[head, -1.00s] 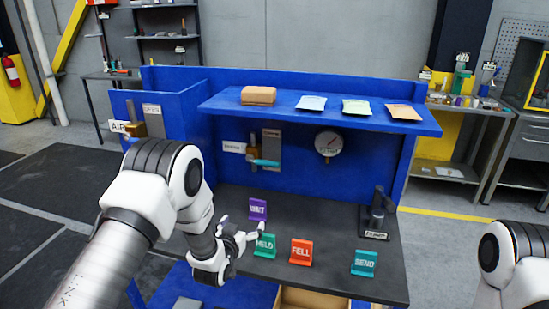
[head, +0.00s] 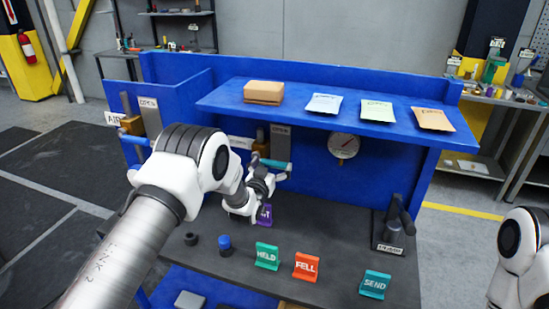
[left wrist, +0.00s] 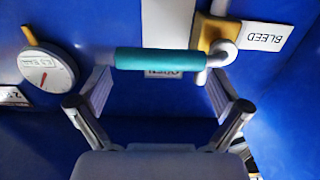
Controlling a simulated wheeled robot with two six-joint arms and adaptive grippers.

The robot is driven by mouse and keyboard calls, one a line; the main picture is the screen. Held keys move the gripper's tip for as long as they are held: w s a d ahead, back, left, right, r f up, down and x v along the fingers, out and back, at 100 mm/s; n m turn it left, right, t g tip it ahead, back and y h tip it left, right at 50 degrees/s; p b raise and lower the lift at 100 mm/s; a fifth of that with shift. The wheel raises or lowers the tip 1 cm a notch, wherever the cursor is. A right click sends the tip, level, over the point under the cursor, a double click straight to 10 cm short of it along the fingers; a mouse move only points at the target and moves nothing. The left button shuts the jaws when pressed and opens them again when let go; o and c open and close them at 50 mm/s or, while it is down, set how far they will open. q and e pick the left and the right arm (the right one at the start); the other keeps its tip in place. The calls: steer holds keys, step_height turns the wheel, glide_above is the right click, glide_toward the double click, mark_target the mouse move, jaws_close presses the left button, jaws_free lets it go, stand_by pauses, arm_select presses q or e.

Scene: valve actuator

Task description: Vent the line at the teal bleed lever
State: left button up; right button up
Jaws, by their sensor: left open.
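The teal bleed lever (head: 277,164) is on the blue back panel, below the shelf. It lies roughly level, partly behind my left gripper (head: 268,174). In the left wrist view the teal lever (left wrist: 157,59) lies across the gap between the spread fingers of the left gripper (left wrist: 161,92), toward their tips. The fingers are open and hold nothing; I cannot tell whether they touch the lever. A brass valve body (left wrist: 210,34) and an upside-down BLEED label (left wrist: 264,37) show beside it. My right gripper is out of view.
A blue shelf (head: 310,112) with a box and several packets overhangs the panel. A gauge (head: 344,146) is right of the lever. Coloured signs, including a purple one (head: 264,216), stand on the dark bench (head: 330,240). A black lever stand (head: 393,228) is at right.

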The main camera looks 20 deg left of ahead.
arm_select(q)
steer(key=w, duration=0.2)
steer(key=shift+w+f, duration=0.3)
steer(key=shift+f, duration=0.05)
steer(key=shift+s+r, duration=0.2)
steer(key=shift+s, duration=0.05)
steer(key=shift+c, duration=0.4)
steer(key=c, duration=1.3)
